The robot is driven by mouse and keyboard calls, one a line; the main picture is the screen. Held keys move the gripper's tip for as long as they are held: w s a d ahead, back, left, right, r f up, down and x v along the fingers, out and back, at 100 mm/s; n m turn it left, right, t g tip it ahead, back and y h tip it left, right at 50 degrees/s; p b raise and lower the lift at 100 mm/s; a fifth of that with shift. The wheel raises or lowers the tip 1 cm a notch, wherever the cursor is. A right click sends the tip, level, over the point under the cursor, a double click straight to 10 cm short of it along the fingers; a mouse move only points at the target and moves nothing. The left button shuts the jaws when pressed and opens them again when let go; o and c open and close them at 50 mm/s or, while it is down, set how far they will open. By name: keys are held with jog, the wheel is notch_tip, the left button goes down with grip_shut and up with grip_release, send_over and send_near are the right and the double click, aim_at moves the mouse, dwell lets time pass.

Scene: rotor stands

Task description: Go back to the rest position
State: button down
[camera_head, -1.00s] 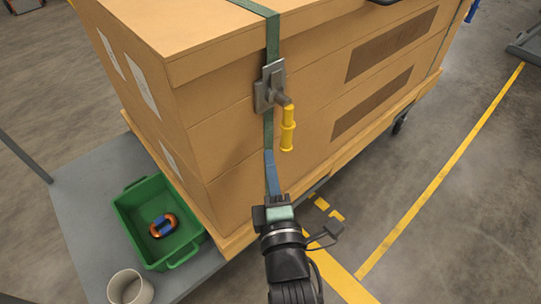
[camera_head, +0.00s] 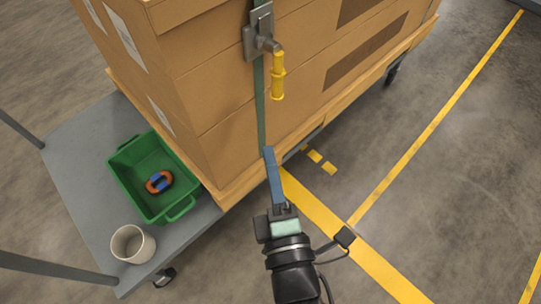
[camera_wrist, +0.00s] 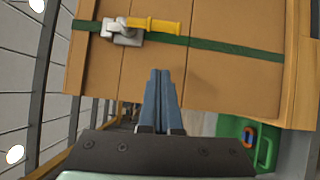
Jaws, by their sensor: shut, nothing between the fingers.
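My gripper (camera_head: 273,178) is shut and empty, its two blue fingers pressed together. In the head view it lies low in the middle, in front of the lower edge of a large cardboard-coloured crate (camera_head: 225,135). In the wrist view the closed fingertips (camera_wrist: 160,75) overlap the crate's face. A green strap (camera_head: 259,105) runs down the crate. On it sits a grey metal buckle (camera_head: 257,32) with a yellow handle (camera_head: 277,75) hanging down. The handle also shows in the wrist view (camera_wrist: 155,25), apart from the fingers. I cannot tell whether the fingers touch the crate.
A grey cart deck (camera_head: 85,190) at left carries a green bin (camera_head: 130,160) with an orange and blue object (camera_head: 159,182) inside, and a beige cup (camera_head: 132,244). Grey posts (camera_head: 50,268) rise beside it. The floor at right, with yellow lines (camera_head: 430,130), is clear.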

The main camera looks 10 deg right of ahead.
dwell(0.3)
jog(key=w+a+r+m+t+h, duration=0.15)
jog(key=w+r+m, duration=0.35)
jog(key=r, duration=0.8)
jog(key=w+a+r+m+t+y, duration=0.1)
jog(key=w+a+r+m+t, duration=0.15)
jog(key=r+m, duration=0.7)
jog(key=s+r+m+t+p, duration=0.2)
jog(key=r+p, duration=0.9)
jog(key=r, duration=1.2)
jog(key=s+r+m+t+p, duration=0.2)
jog(key=r+p, duration=1)
jog(key=r, duration=1.2)
jog(key=s+t, duration=0.1)
jog(key=s, duration=0.1)
jog(key=shift+s, duration=0.4)
jog(key=shift+m, duration=0.25)
